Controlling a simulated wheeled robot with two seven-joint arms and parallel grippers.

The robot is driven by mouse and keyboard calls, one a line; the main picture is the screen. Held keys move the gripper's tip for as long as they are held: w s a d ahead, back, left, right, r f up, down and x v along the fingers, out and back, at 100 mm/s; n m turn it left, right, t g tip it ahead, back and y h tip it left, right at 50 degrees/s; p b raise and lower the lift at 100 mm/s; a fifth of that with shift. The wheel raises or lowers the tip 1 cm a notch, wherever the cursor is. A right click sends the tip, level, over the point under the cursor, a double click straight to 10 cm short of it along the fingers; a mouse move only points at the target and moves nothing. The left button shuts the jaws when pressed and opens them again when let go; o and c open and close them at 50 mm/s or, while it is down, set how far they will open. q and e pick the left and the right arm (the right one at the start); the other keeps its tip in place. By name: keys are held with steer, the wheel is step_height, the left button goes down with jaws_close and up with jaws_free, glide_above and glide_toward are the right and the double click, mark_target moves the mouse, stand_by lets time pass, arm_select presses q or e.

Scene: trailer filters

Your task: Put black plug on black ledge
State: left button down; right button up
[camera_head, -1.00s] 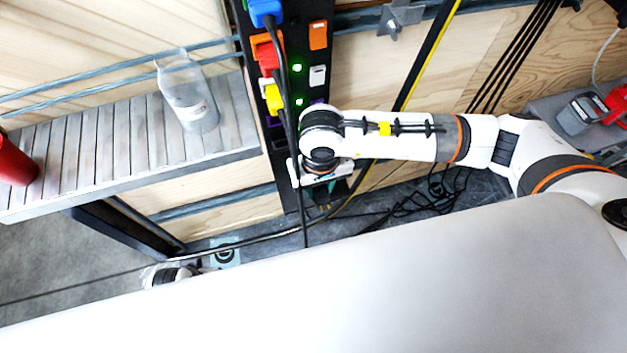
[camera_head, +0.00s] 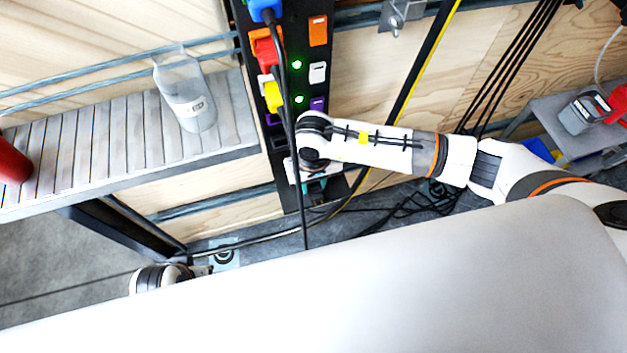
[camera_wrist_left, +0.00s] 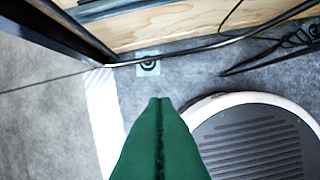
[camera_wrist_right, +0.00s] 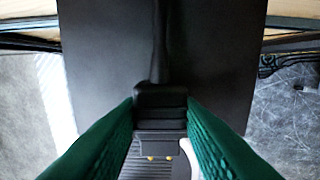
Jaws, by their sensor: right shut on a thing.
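The black plug (camera_wrist_right: 160,98), with its cable running up, sits between the green fingers of my right gripper (camera_wrist_right: 160,108) in the right wrist view. The fingers are shut on it. A broad black surface (camera_wrist_right: 100,60), which looks like the black ledge, lies behind the plug; I cannot tell whether they touch. In the head view my right gripper (camera_head: 316,187) is at the lower end of the black socket panel (camera_head: 298,120), and the plug is hidden. My left gripper (camera_wrist_left: 160,102) is shut and empty above the floor.
Coloured plugs, including a yellow one (camera_head: 272,97), sit in the panel, with black cables hanging in front. A slatted grey shelf (camera_head: 100,140) at left carries a clear bottle (camera_head: 187,100) and a red object (camera_head: 12,162). Loose cables lie on the floor.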

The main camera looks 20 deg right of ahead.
mark_target(314, 185)
arm_select(q)
steer(key=shift+r, duration=0.35)
arm_select(e)
steer(key=shift+f, duration=0.15)
arm_select(q)
steer(key=shift+r, duration=0.1)
arm_select(e)
steer(key=o, duration=1)
arm_select(q)
step_height(314, 185, down, 7)
steer(key=p, duration=0.1)
steer(key=shift+s+r+p, duration=0.15)
steer(key=shift+r+p, duration=0.05)
steer(key=shift+p, duration=0.1)
arm_select(e)
step_height(314, 185, up, 12)
steer(key=shift+r, duration=0.2)
